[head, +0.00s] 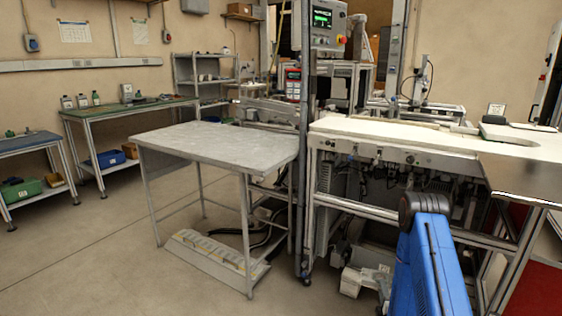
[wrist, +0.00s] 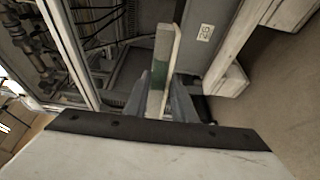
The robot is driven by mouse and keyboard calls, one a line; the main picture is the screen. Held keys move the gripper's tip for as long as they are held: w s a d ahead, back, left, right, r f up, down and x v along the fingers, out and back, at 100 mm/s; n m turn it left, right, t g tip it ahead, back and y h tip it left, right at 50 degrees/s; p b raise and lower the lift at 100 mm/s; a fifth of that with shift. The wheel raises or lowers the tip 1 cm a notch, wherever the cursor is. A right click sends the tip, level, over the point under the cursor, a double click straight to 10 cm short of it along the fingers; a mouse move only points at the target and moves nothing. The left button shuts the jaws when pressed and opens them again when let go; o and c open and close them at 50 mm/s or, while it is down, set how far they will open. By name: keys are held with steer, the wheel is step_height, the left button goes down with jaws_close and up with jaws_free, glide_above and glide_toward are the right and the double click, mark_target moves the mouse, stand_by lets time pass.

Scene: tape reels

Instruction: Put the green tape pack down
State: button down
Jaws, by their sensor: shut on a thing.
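In the wrist view, my gripper (wrist: 158,88) is shut on the green tape pack (wrist: 160,72). The pack shows as a narrow pale slab seen edge-on with a green patch, between the two grey fingers. Its lower part is hidden between the fingers. It stands out past the fingertips, with dark machine parts behind it. I cannot tell whether it touches anything. In the head view the gripper and the pack are not in view; only my blue arm shows at the lower right.
A bare grey table (head: 215,145) stands left of centre in the head view. To its right is a machine with a long pale top (head: 420,135). A green workbench (head: 130,108) stands at the back left. Floor at front left is clear.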

steer(key=a+r+n+y, duration=0.1)
steer(key=a+r, duration=0.1)
steer(key=a, duration=0.5)
steer(key=w+a+r+y, duration=0.1)
steer(key=a+r, duration=0.2)
steer(key=a, duration=0.4)
steer(key=shift+r+n+y, duration=0.3)
steer(key=shift+n+y, duration=0.1)
